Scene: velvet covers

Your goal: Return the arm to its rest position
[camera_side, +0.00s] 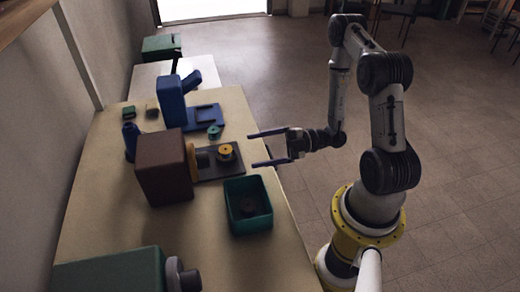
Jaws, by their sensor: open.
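My gripper (262,149) points left, its two long blue fingers spread wide apart with nothing between them. It hangs near the right edge of the table, its fingertips over the tabletop close to a dark plate (222,170). My arm arches up and back from the gripper to its yellow-ringed base at the right of the table.
The table (98,225) carries a brown box (163,168), a yellow round part (225,150) on the dark plate, a teal open bin (248,222) holding a dark round item, a blue machine (172,101), a blue bottle (130,141) and a green box (108,271). Floor right is open.

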